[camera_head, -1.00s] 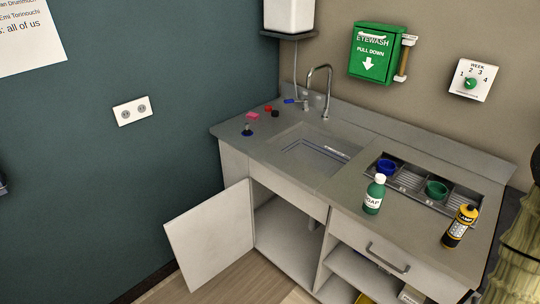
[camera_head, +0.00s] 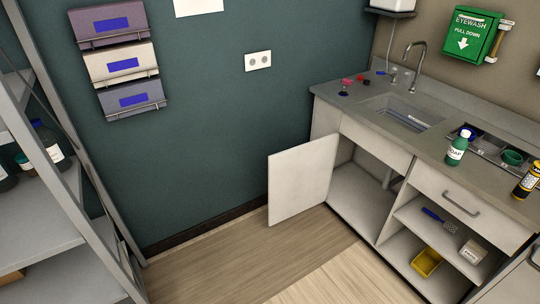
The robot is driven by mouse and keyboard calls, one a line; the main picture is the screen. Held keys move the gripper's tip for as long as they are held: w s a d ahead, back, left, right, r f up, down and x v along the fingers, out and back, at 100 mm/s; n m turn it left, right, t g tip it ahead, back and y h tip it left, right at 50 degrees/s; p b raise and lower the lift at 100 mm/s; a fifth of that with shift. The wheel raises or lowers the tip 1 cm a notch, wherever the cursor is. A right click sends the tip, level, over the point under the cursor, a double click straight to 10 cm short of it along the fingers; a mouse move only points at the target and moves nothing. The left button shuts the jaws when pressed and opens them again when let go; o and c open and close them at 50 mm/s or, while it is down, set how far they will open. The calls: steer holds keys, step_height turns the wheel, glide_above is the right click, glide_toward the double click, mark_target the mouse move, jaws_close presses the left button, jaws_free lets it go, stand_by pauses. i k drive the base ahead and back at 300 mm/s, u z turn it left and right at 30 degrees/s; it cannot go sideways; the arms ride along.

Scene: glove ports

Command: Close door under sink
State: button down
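The door under the sink (camera_head: 299,184) is a plain pale panel. It stands wide open, swung out to the left of the grey sink cabinet (camera_head: 327,121), apart from the wall behind it. The cupboard opening (camera_head: 362,182) beside it shows a pipe and an empty floor. The sink basin (camera_head: 402,115) with its curved tap (camera_head: 415,62) lies above the opening. My gripper is not in this view.
Wood floor (camera_head: 240,262) is clear in front of the door. A metal shelf rack (camera_head: 60,190) with bottles stands at the left. Open shelves right of the cupboard hold a yellow bin (camera_head: 426,262) and a brush (camera_head: 440,219). A soap bottle (camera_head: 456,150) stands on the counter.

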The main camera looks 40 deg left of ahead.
mark_target(299, 177)
steer(key=u, duration=0.6)
steer(key=i, duration=0.45)
steer(key=u, duration=0.9)
steer(key=i, duration=0.9)
steer(key=u, duration=0.3)
